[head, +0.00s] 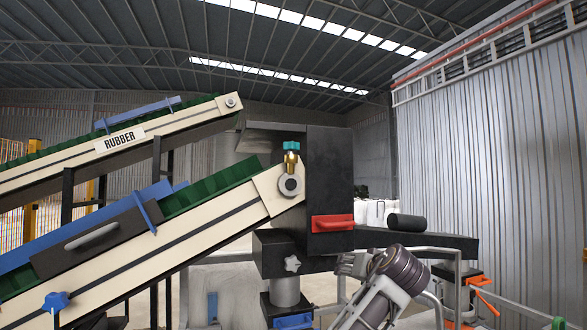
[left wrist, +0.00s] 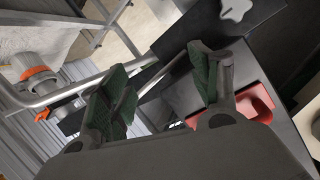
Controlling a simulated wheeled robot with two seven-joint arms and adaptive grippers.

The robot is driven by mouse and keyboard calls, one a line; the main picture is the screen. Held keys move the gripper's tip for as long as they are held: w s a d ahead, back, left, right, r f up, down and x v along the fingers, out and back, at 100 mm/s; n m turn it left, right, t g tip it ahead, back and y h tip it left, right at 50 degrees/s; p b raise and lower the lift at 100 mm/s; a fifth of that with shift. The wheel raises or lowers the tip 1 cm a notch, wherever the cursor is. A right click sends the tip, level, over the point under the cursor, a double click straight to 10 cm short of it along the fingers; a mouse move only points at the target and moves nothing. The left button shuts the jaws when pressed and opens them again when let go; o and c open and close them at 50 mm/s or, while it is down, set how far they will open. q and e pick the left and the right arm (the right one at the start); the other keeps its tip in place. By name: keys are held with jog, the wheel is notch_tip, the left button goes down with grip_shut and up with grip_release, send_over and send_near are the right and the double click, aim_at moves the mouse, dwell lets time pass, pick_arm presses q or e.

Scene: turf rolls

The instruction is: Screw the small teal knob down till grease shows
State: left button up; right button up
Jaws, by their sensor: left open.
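The small teal knob (head: 291,146) sits upright on a brass body (head: 291,160) above the round bearing at the upper end of the lower conveyor. Whether grease shows there is too small to tell. An arm, which I take as my left, rises from the bottom centre in the head view. Its gripper (head: 348,264) is below and right of the knob, apart from it. In the left wrist view the left gripper (left wrist: 165,82) is open, with green-padded fingers and nothing between them. The knob is not in that view. My right gripper is not in view.
A black post carries a red handle (head: 333,223), also in the left wrist view (left wrist: 255,104), close to the fingers. A grey star knob (head: 292,264) is lower left. A dark roll (head: 406,221) lies on the black beam. Metal rails and orange clamps (head: 480,282) stand right.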

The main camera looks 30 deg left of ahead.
pick_arm(q)
jog(key=s+a+r+n+y, duration=0.1)
jog(key=s+r+n+y, duration=0.1)
jog(key=r, duration=0.7)
jog(key=s+a+r+n+y, duration=0.1)
jog(key=s+r+n, duration=0.1)
jog(key=r, duration=0.7)
jog(key=n+g+y, duration=0.2)
jog(key=n+y, duration=0.1)
jog(key=n, duration=0.2)
send_near(295, 149)
jog(key=v, duration=0.3)
jog(key=shift+w+f, duration=0.15)
jog(key=shift+f, duration=0.1)
jog(key=shift+w+a, duration=0.1)
jog(key=shift+a, duration=0.1)
jog(key=shift+r+p+x, duration=0.15)
jog(key=shift+p+x, duration=1.5)
jog(key=shift+x, duration=1.75)
jog(key=shift+r+p+x, duration=0.1)
jog(key=shift+p+x, duration=1.5)
jog(key=shift+x, duration=1.8)
jog(key=shift+c, duration=0.2)
jog(key=c, duration=1)
